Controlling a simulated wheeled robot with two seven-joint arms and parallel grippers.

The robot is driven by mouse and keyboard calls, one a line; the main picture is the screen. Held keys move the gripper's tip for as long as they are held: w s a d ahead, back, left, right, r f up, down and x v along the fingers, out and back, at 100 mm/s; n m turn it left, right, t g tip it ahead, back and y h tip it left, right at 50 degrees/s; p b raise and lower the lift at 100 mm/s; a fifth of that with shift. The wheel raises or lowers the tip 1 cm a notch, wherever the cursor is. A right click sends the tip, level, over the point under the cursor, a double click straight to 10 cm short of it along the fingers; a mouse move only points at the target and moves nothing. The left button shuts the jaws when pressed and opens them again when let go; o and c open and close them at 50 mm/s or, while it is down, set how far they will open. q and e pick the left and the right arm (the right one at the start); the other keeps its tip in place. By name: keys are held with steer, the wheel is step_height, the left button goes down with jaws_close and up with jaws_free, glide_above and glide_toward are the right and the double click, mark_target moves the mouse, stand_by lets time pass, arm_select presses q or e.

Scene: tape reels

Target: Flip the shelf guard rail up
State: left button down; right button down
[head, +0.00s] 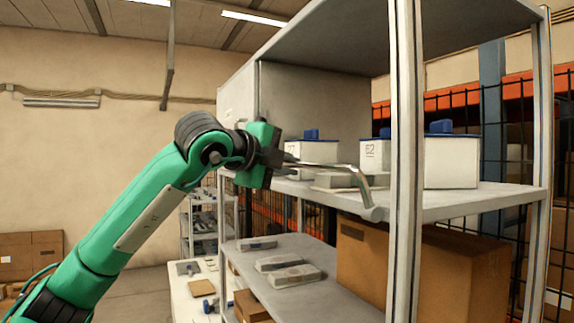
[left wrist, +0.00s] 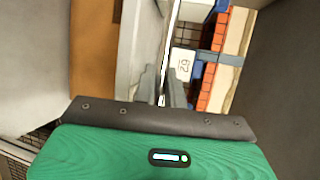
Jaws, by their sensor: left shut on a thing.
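The guard rail (head: 345,168) is a thin grey metal bar along the front of the upper shelf (head: 460,200). Its near end bends down to a round pivot at the shelf's front edge, close to the front post. My left gripper (head: 284,160) is shut on the rail's far part, at about the height of the white boxes' lower half. In the left wrist view the fingers (left wrist: 172,98) close around the rail (left wrist: 167,45), which runs away upward. The rail's far end is hidden behind the gripper. My right gripper is not in view.
White boxes with blue tops (head: 452,160) stand on the upper shelf behind the rail. The front post (head: 405,150) rises near the rail's pivot. A cardboard box (head: 440,265) and flat grey packs (head: 292,276) are on the shelf below. Open floor lies left.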

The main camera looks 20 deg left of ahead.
arm_select(q)
steer(key=g+p, duration=0.1)
steer(key=w+d+g+y, duration=0.1)
steer(key=m+g+y+p, duration=0.1)
steer(key=shift+w+d+r+g+p, duration=0.2)
steer(key=shift+w+d+g+p, duration=0.05)
steer(key=shift+w+g+p, duration=0.1)
steer(key=c, duration=1.5)
jaws_free()
steer(key=shift+w, duration=0.1)
steer(key=shift+b+v, duration=2.75)
steer(key=shift+v, duration=4.15)
